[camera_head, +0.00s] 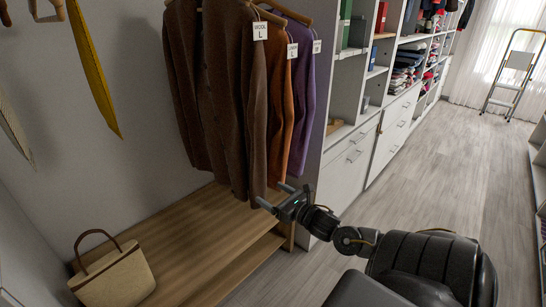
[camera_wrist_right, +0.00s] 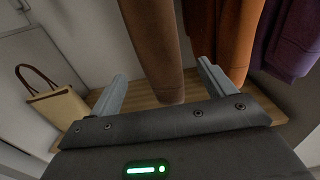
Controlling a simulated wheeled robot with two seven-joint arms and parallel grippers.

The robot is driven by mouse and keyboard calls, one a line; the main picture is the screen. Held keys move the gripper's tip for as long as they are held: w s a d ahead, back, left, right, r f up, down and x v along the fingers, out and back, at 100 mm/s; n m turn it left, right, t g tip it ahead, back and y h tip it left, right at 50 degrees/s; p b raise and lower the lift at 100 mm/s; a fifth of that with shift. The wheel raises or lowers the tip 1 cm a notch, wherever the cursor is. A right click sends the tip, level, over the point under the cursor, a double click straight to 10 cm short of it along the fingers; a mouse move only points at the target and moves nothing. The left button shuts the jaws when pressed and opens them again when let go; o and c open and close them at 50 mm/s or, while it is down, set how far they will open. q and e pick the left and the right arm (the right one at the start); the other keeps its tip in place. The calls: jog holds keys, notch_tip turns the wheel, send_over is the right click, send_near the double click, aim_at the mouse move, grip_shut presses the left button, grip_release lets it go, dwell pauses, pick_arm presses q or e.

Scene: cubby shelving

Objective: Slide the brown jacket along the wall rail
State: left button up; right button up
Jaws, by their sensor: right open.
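The brown jacket (camera_head: 232,100) hangs at the left end of a row of clothes, with a tag reading "WOOL L" at its shoulder. The rail itself is hidden above the top of the head view. My right gripper (camera_head: 272,197) is open at the jacket's lower hem. In the right wrist view, a brown sleeve or hem (camera_wrist_right: 158,60) hangs down between the two spread fingers of my right gripper (camera_wrist_right: 162,90), and I cannot tell if it touches either. My left gripper is not in view.
An orange jacket (camera_head: 279,90) and a purple jacket (camera_head: 303,95) hang just right of the brown one. A wooden bench (camera_head: 190,235) is below, with a beige bag (camera_head: 115,280) on it. A yellow item (camera_head: 92,70) hangs at left.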

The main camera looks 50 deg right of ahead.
aim_at(251, 181)
jog(key=w, duration=1)
jog(key=shift+w+d, duration=0.2)
jog(key=shift+w, duration=0.2)
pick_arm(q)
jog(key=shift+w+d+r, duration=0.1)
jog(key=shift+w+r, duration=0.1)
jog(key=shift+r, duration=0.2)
